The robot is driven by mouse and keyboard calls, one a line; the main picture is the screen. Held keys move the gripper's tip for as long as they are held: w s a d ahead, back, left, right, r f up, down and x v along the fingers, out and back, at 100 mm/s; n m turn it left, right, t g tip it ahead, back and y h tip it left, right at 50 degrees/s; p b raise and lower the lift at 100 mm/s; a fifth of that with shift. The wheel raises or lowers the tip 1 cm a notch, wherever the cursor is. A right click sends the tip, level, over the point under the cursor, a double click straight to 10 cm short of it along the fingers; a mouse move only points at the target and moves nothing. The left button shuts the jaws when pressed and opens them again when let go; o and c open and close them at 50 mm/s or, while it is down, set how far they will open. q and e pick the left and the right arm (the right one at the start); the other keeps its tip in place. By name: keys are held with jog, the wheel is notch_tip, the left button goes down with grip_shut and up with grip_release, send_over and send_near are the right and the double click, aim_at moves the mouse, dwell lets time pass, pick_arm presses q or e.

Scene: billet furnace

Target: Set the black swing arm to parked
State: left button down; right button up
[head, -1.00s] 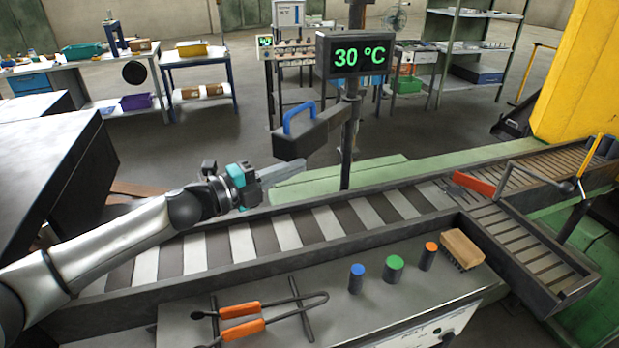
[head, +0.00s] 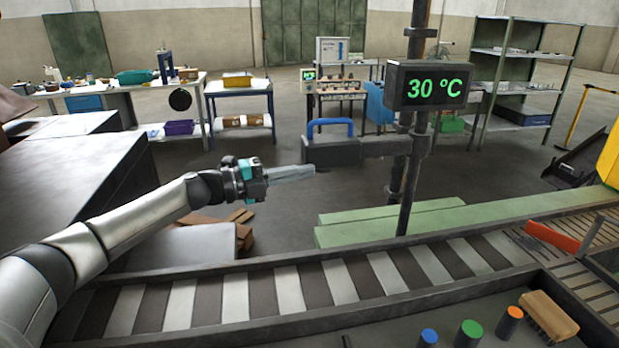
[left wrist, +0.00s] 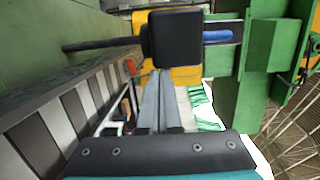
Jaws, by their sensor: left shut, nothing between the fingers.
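The black swing arm (head: 345,149) reaches out to the left from the upright post (head: 410,170). A blue handle (head: 330,124) is on top near its free end. My left gripper (head: 313,171) is shut and empty, with its fingertips at the underside of the arm's free end. I cannot tell whether the fingers touch the arm. My right gripper is out of view.
A display (head: 430,86) reading 30 °C is on the post. The striped conveyor (head: 230,300) runs across the front, with a red bar (head: 552,237), several buttons and a brush (head: 545,312) at right. A dark bench (head: 70,175) stands left.

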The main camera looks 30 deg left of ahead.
pick_arm(q)
jog(key=shift+w+a+r, duration=0.2)
jog(key=shift+a, duration=0.15)
jog(key=shift+w+a+r, duration=0.15)
jog(key=shift+a, duration=0.2)
jog(key=d+v, duration=0.1)
jog(key=v, duration=1.4)
jog(key=shift+s+f+p, duration=0.35)
